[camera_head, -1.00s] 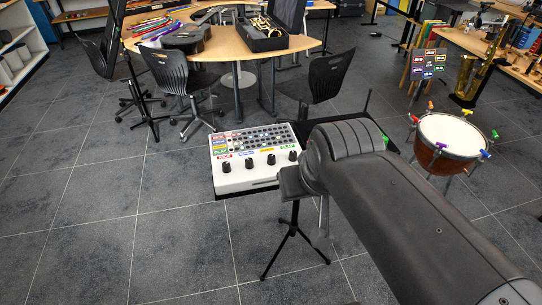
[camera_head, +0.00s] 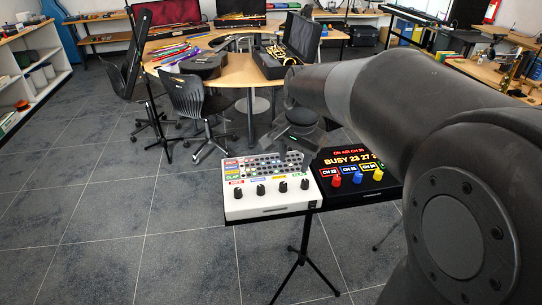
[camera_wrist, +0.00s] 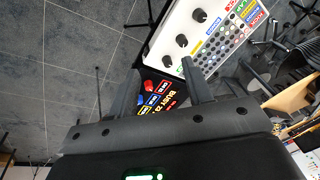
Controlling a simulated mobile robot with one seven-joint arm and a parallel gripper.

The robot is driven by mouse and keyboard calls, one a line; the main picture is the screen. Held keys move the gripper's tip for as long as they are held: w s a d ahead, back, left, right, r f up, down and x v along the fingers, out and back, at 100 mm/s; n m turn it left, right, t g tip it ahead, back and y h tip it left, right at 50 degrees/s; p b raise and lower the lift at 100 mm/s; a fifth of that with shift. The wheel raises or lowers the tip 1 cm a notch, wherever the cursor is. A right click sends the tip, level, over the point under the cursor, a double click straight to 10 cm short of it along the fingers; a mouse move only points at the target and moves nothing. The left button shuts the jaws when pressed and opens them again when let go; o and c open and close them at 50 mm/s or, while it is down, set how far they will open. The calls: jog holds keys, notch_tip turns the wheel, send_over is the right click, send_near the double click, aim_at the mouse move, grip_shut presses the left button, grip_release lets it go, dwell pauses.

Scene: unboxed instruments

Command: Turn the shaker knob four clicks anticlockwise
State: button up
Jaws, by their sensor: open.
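A white drum machine (camera_head: 270,206) stands on a black stand, with a row of several black knobs along its front edge and a coloured label by each. The labels are too small for me to tell which knob is the shaker's. In the head view, the right-hand knobs are at the machine's right front (camera_head: 283,188). In the wrist view, black knobs (camera_wrist: 181,41) show beyond my fingers. My gripper (camera_wrist: 158,68) is open and empty. It hangs above the back right part of the machine and touches no knob that I can see. My arm hides part of it in the head view.
A black box (camera_head: 340,191) with a lit display and red, blue and yellow knobs adjoins the machine on the right. Its right end is hidden by my arm. Chairs (camera_head: 190,100) and a curved wooden table (camera_head: 236,72) stand behind. The floor at left is clear.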

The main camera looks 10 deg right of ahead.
aim_at(283, 184)
jog(key=w+f+m+g, duration=0.2)
jog(key=w+f+m, duration=0.4)
jog(key=w+f, duration=0.45)
jog(key=f, duration=0.3)
jog(key=w+f, duration=0.1)
jog(key=f, duration=0.2)
jog(key=w+f, duration=0.1)
jog(key=f, duration=0.2)
jog(key=shift+d+f, duration=0.25)
jog(key=shift+d, duration=0.15)
jog(key=shift+c, duration=0.4)
jog(key=c, duration=0.9)
